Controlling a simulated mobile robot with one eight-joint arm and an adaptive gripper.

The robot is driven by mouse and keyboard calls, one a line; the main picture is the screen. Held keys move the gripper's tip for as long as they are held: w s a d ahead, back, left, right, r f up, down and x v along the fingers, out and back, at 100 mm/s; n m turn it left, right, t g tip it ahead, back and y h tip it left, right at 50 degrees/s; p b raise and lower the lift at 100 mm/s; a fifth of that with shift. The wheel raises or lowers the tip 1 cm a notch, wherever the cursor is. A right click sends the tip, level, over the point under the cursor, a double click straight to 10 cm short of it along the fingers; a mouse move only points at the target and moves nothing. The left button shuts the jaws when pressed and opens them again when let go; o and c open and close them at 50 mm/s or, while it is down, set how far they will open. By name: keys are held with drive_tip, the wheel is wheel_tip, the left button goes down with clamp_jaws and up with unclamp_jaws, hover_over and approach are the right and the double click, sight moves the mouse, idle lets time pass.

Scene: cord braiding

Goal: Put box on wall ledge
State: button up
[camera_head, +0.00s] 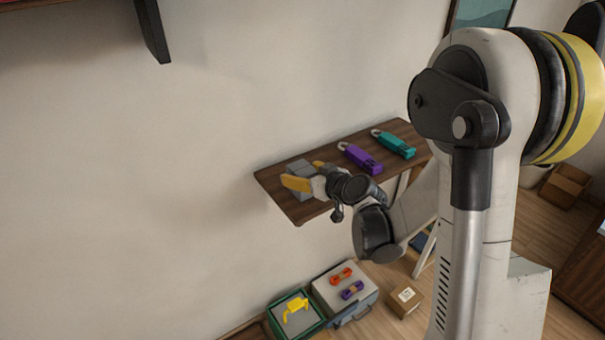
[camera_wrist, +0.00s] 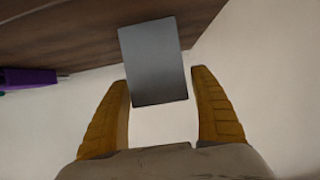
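The grey box (camera_head: 298,166) is at the left end of the brown wall ledge (camera_head: 285,206). It also shows in the wrist view as a plain grey block (camera_wrist: 154,62) against the dark wood (camera_wrist: 70,45). My gripper (camera_head: 307,174) is at the ledge's left end, with its yellow fingers beside the box. In the wrist view my gripper (camera_wrist: 160,76) has its fingers spread, one on each side of the box's near end. A narrow gap shows at the right finger; contact on the left is unclear. In the head view the fingers partly hide the box.
A purple padlock-like item (camera_head: 362,158) and a teal one (camera_head: 395,144) lie further right on the ledge. Below, on the floor, are a green-rimmed bin (camera_head: 322,322), a grey case (camera_head: 325,297) and a cardboard box (camera_head: 405,299). A dark bracket (camera_head: 152,30) hangs at upper left.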

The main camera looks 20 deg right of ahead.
drive_tip(key=shift+r, duration=0.15)
drive_tip(key=shift+s+d+r+p, duration=0.15)
drive_tip(key=shift+s+r+p, duration=0.05)
drive_tip(key=shift+s+p, duration=0.1)
drive_tip(key=s+r+m+g+h+p, duration=0.1)
drive_tip(key=s+r+g+h, duration=0.1)
drive_tip(key=s, duration=1.2)
drive_tip(key=s+r+m+g+h, duration=0.2)
drive_tip(key=s+r+g, duration=0.2)
drive_tip(key=s, duration=1.1)
wheel_tip(320, 180, up, 3)
drive_tip(key=shift+f+m+p, duration=0.1)
drive_tip(key=shift+m+p, duration=0.2)
drive_tip(key=shift+p, duration=0.1)
